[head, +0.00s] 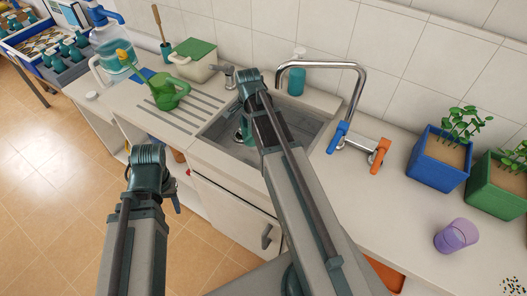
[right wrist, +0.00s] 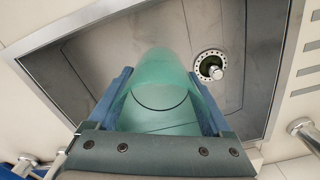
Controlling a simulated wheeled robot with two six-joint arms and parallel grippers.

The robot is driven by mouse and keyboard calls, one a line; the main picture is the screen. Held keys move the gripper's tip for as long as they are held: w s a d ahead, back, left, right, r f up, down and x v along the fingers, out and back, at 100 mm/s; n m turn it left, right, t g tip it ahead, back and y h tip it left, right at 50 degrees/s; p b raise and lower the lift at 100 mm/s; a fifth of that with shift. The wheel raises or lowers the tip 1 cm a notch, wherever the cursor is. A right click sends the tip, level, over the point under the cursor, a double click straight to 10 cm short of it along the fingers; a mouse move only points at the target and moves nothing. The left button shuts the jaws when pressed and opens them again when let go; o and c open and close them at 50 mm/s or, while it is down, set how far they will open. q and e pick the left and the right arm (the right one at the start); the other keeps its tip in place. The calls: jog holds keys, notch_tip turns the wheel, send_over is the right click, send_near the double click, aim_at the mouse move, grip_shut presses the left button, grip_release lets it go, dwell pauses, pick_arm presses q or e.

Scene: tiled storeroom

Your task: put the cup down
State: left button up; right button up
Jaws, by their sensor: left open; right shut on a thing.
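A see-through teal cup (right wrist: 160,95) is between the two blue fingers of my right gripper (right wrist: 165,105), which is shut on it. The cup is over the sink basin (right wrist: 90,60), beside the drain (right wrist: 210,66). I cannot tell whether it touches the basin floor. In the head view the cup (head: 243,132) shows only partly beside my right arm, which hides much of the basin. My left gripper (head: 150,180) is open and empty in front of the counter's left part, with its fingers mostly hidden.
A green watering can (head: 165,92) and a lidded pot (head: 193,62) stand to the left. A purple cup (head: 456,235) and planters (head: 440,160) stand to the right. The front right counter has free room.

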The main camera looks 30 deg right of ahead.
jog(key=shift+s, duration=0.15)
jog(key=shift+f+b, duration=0.35)
notch_tip(320, 180, down, 9)
jog(key=b, duration=0.9)
jog(key=shift+f, duration=0.15)
jog(key=shift+f+b, duration=0.15)
jog(key=shift+b, duration=0.15)
jog(key=o, duration=1.2)
jog(key=shift+o, duration=0.2)
